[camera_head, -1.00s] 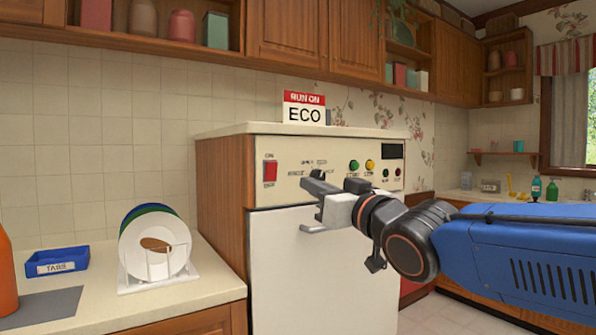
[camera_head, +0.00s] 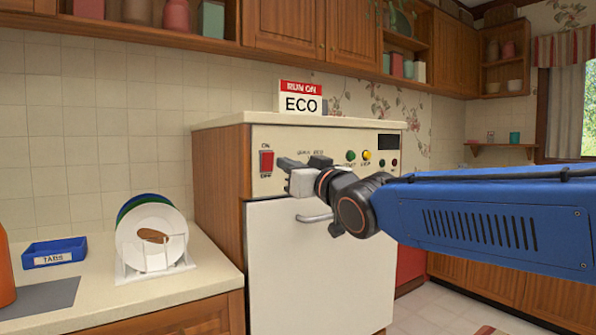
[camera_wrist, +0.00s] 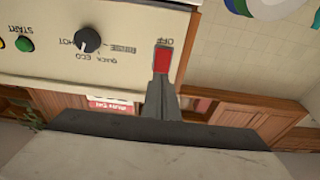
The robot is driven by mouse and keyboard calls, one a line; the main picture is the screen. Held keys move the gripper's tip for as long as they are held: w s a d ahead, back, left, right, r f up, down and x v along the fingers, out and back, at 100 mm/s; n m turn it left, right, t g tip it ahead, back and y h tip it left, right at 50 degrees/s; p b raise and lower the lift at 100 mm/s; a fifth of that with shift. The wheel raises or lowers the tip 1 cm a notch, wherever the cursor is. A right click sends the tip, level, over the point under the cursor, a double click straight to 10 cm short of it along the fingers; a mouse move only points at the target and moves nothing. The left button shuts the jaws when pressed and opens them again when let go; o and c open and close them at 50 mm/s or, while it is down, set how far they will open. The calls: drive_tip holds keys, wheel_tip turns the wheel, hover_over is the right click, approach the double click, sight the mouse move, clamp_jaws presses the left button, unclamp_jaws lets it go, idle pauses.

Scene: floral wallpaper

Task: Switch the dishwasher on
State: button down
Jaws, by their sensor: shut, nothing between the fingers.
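The dishwasher (camera_head: 320,275) is a white-doored unit in a wooden case, with a cream control panel along its top. A red rocker switch (camera_head: 266,161) marked ON above and OFF below sits at the panel's left end. My gripper (camera_head: 280,163) is shut and empty, its tip just right of the switch in the head view. In the wrist view, which is upside down, the fingertips (camera_wrist: 161,78) overlap the edge of the red switch (camera_wrist: 162,59). I cannot tell if they touch it. A black dial (camera_wrist: 87,40) marked QUICK, ECO and HOT is nearby.
A RUN ON ECO sign (camera_head: 300,97) stands on top. Green (camera_head: 351,156) and yellow (camera_head: 366,156) buttons and a dark display (camera_head: 388,142) are at the panel's right. A door handle (camera_head: 314,218) projects below my gripper. A plate rack (camera_head: 155,268) and blue TABS tray (camera_head: 55,252) sit left.

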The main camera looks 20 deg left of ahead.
sight(270, 156)
drive_tip(key=x, duration=0.5)
drive_tip(key=shift+s, duration=0.1)
drive_tip(key=shift+a, duration=0.1)
